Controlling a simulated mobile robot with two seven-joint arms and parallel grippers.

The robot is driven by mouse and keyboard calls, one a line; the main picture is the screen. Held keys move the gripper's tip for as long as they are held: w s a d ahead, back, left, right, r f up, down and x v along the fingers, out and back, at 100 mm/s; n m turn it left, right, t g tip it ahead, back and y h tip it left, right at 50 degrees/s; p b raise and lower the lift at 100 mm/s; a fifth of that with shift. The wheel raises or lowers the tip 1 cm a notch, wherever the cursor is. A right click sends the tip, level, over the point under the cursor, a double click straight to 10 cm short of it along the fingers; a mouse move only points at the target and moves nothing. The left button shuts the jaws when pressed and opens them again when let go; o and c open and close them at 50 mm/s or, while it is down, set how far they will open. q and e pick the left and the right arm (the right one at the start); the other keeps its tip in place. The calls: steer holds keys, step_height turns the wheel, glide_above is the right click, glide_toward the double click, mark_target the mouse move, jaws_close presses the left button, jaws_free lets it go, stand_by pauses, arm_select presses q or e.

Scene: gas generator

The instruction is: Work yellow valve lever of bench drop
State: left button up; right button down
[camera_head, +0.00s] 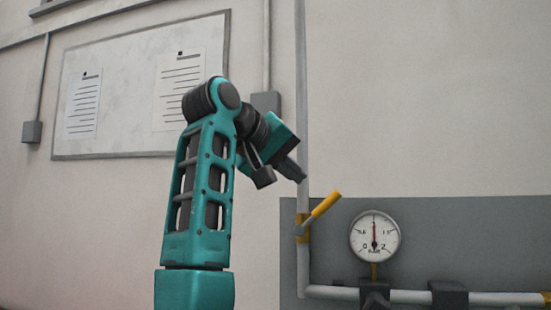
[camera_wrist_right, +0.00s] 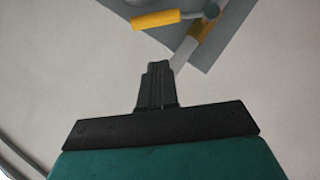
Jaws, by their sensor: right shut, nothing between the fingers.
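The yellow valve lever (camera_head: 325,204) sits on the vertical grey pipe (camera_head: 303,130) and slants up to the right from its yellow-banded valve body (camera_head: 303,229). It also shows in the right wrist view (camera_wrist_right: 156,19), near the top, ahead of the fingers. My right gripper (camera_head: 303,178) is shut and empty, a little above and left of the lever and apart from it. Its closed fingertips show in the right wrist view (camera_wrist_right: 158,68). My left gripper is not in view.
A round pressure gauge (camera_head: 375,237) stands right of the valve on a horizontal pipe (camera_head: 410,296) held by dark clamps. A grey panel (camera_head: 460,235) backs them. A noticeboard (camera_head: 140,85) and a grey wall box (camera_head: 266,103) are on the wall.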

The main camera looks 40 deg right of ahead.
mark_target(319, 211)
steer(key=d+f, duration=0.1)
steer(key=s+d+f, duration=0.1)
steer(key=d+f, duration=0.1)
steer(key=shift+s+d+f+b, duration=0.15)
steer(key=shift+d+f+b, duration=0.05)
steer(key=shift+d+b, duration=0.15)
stand_by(0.3)
